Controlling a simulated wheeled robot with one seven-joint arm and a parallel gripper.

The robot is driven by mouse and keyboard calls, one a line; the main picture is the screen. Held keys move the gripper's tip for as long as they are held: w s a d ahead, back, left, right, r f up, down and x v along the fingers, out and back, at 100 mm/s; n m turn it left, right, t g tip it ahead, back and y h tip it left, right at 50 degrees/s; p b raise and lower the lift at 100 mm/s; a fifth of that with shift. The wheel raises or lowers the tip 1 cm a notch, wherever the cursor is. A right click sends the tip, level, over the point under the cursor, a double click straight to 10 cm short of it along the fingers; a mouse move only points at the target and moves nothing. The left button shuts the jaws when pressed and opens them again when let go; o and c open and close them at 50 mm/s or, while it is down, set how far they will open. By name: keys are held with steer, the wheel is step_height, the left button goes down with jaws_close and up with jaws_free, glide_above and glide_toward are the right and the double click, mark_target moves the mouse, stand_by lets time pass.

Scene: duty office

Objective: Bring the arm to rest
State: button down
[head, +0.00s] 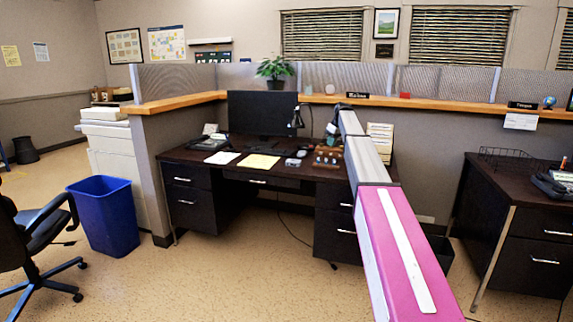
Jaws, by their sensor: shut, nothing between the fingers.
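My arm (376,176), pink nearer me and grey farther out, reaches from the bottom right toward the desk in the middle. The gripper is shut and holds nothing. Its fingers are too small and dark to make out in detail. The arm hides part of the desk's right side.
The dark desk (310,174) bears a monitor (262,113), papers (258,162), a mouse and a wooden holder (327,157). A second desk (510,205) stands right. A blue bin (105,215) and an office chair (40,240) stand left. The floor in front is clear.

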steer(key=s+a+f+m+h, duration=0.1)
steer(key=s+f+m, duration=0.1)
steer(key=s+f, duration=0.95)
steer(key=s+a+f+m+g, duration=0.1)
steer(key=s+f+m, duration=0.1)
steer(key=s+f, duration=1)
steer(key=s+a+f+m+h, duration=0.15)
steer(key=s+f, duration=0.55)
steer(key=s, duration=1)
steer(key=s+f+m, duration=0.1)
steer(key=s+f, duration=0.1)
steer(key=s, duration=0.6)
steer(key=s+f+m+g, duration=0.1)
steer(key=s+f+m, duration=0.1)
steer(key=s, duration=0.6)
steer(key=shift+s+a+f, duration=0.2)
steer(key=shift+s+f, duration=0.2)
steer(key=shift+f, duration=0.15)
steer(key=shift+m+h, duration=0.25)
